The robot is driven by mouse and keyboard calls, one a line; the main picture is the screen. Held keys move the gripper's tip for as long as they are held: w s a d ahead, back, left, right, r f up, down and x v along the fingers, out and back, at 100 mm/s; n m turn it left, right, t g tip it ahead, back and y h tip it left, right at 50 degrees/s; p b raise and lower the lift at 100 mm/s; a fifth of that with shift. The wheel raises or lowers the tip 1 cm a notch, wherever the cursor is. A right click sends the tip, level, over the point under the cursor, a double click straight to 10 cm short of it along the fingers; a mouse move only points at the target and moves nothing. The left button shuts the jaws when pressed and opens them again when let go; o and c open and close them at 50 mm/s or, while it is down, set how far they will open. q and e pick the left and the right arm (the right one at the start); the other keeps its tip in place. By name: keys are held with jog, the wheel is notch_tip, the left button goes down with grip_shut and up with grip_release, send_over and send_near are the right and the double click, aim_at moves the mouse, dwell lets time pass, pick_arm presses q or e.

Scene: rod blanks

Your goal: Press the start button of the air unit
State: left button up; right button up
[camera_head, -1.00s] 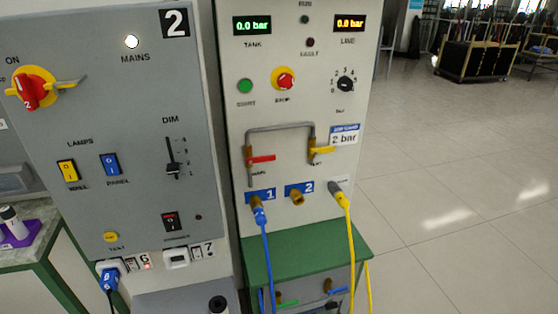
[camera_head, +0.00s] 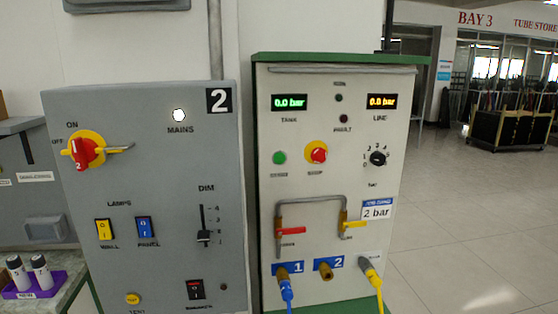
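The air unit (camera_head: 268,225) is a pale upright panel with a green top, right of the grey electrical panel. Its green start button (camera_head: 279,158) is on the left, under the tank display (camera_head: 289,102), which reads 0.0 bar. A red stop button (camera_head: 318,152) on a yellow collar is to its right. The line display (camera_head: 381,101) also reads 0.0 bar. The two lamps between the displays look dark. Neither of my grippers is in view.
The grey panel (camera_head: 75,210) marked 2 has a lit mains lamp (camera_head: 179,115) and a red rotary switch (camera_head: 83,152). A blue hose (camera_head: 286,291) and a yellow hose (camera_head: 371,273) hang from the air unit. Open floor (camera_head: 450,220) lies to the right.

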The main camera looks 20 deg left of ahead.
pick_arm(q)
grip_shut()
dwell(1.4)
